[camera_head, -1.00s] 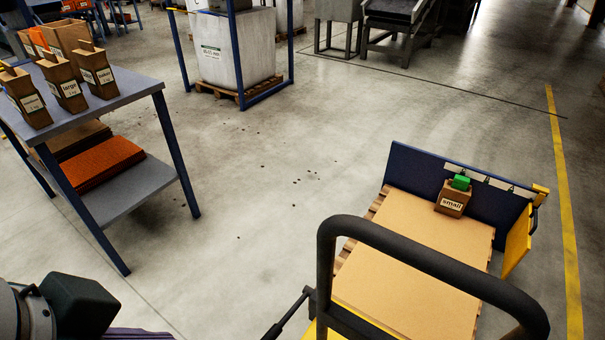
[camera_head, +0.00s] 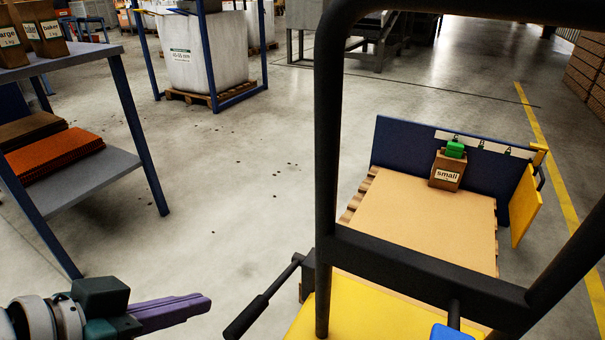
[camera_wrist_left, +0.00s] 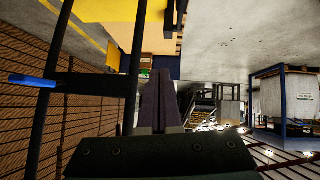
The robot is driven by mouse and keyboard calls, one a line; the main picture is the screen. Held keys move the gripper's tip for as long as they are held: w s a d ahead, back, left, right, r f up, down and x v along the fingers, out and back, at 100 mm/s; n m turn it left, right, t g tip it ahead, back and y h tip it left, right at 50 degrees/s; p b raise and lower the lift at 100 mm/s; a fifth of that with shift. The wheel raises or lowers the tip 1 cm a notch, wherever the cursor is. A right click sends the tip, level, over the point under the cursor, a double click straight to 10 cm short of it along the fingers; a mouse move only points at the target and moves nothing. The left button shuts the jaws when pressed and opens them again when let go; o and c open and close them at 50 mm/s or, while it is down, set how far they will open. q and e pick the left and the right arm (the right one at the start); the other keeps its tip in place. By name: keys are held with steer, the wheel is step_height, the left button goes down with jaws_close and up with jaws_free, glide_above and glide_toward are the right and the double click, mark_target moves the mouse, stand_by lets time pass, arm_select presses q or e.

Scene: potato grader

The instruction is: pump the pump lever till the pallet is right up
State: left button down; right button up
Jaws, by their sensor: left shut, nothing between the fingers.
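The pump lever (camera_head: 262,297) is a black bar with a thick grip, sticking out down-left from the side of the yellow pallet truck (camera_head: 350,310) in the head view. The pallet (camera_head: 355,200) is wooden with a tan sheet on top, in front of the truck; its height above the floor is hard to tell. My left gripper (camera_head: 200,306), with purple fingers, is shut and empty, left of the lever grip and apart from it. Its closed fingers also show in the left wrist view (camera_wrist_left: 158,95). My right gripper is not in view.
The truck's black frame (camera_head: 326,150) rises close in front of me. A blue-tipped handle (camera_head: 455,335) is at the bottom edge. A small box (camera_head: 447,172) stands against the blue panel (camera_head: 400,145).

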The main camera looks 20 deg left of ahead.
arm_select(q)
steer(key=a+f+t+b, duration=0.1)
steer(key=a+f+b, duration=0.1)
steer(key=f+b, duration=0.2)
steer(key=w+a+f+n+t+b, duration=0.1)
steer(key=a+f+b, duration=0.1)
steer(key=f+b, duration=0.2)
steer(key=shift+w+a+f, duration=0.3)
steer(key=shift+a+f, duration=0.05)
steer(key=shift+f, duration=0.45)
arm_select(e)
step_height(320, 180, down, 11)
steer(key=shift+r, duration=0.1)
arm_select(q)
steer(key=b, duration=0.6)
glide_above(238, 318)
step_height(238, 318, down, 5)
step_height(238, 318, down, 3)
steer(key=shift+w+a+r+b, duration=0.1)
steer(key=shift+w+b, duration=0.05)
steer(key=shift+b, duration=1)
steer(key=shift+s+f, duration=0.25)
steer(key=shift+f, duration=0.1)
steer(key=shift+t+y, duration=0.3)
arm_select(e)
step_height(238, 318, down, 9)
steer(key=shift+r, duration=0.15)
